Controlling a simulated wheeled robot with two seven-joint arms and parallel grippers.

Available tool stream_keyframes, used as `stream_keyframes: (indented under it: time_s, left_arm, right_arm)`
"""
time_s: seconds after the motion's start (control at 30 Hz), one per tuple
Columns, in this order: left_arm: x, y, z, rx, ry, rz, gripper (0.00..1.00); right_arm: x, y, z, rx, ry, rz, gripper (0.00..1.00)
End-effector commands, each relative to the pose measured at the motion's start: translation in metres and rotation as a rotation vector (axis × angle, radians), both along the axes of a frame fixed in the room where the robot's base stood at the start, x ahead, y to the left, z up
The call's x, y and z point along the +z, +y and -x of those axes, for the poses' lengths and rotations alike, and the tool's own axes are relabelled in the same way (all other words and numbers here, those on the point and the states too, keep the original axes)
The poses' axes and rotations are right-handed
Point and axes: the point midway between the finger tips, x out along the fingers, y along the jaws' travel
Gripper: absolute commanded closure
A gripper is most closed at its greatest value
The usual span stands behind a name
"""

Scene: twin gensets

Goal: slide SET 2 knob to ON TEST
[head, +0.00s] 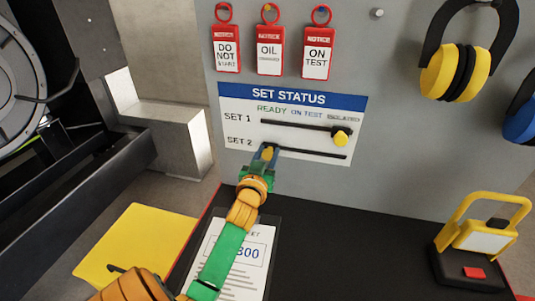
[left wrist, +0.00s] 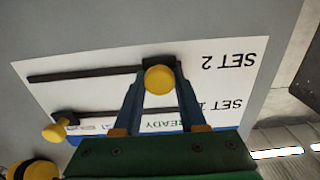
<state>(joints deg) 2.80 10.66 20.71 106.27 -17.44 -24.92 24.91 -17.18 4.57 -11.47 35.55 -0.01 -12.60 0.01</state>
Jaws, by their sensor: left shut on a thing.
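The SET STATUS board (head: 236,95) is on the grey panel, with READY, ON TEST and a third small label along its top. The yellow SET 2 knob (head: 267,153) sits at the left end of its slot, on the READY side. It also shows in the left wrist view (left wrist: 159,78). My left gripper (head: 266,155) is shut on this knob, one finger on each side. The SET 1 knob (head: 341,139) is at the right end of its slot. My right gripper is not in view.
Red-topped tags (head: 268,58) hang above the board. Yellow ear defenders (head: 465,72) hang at upper right. A black bench top (head: 370,235) lies below, with a paper sheet (head: 250,235) under my arm and a yellow-handled lamp (head: 484,240) at right. The SET 2 slot (head: 315,154) is clear rightward.

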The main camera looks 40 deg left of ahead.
Motion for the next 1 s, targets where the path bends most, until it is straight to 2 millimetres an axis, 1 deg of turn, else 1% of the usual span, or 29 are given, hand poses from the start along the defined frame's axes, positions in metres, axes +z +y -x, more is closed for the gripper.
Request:
stream_keyframes:
  time_s: [0.87,0.93,1.0]
  left_arm:
    - [0.0,0.0,0.0,0.0,0.0,0.0,1.0]
    - [-0.002,-0.004,-0.002,0.0,-0.001,0.003,1.0]
    - [-0.003,-0.015,-0.009,0.001,-0.004,0.007,1.0]
  right_arm:
    - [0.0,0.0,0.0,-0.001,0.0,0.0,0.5]
    - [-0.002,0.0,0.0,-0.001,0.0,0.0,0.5]
    - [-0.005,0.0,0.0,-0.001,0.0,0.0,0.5]
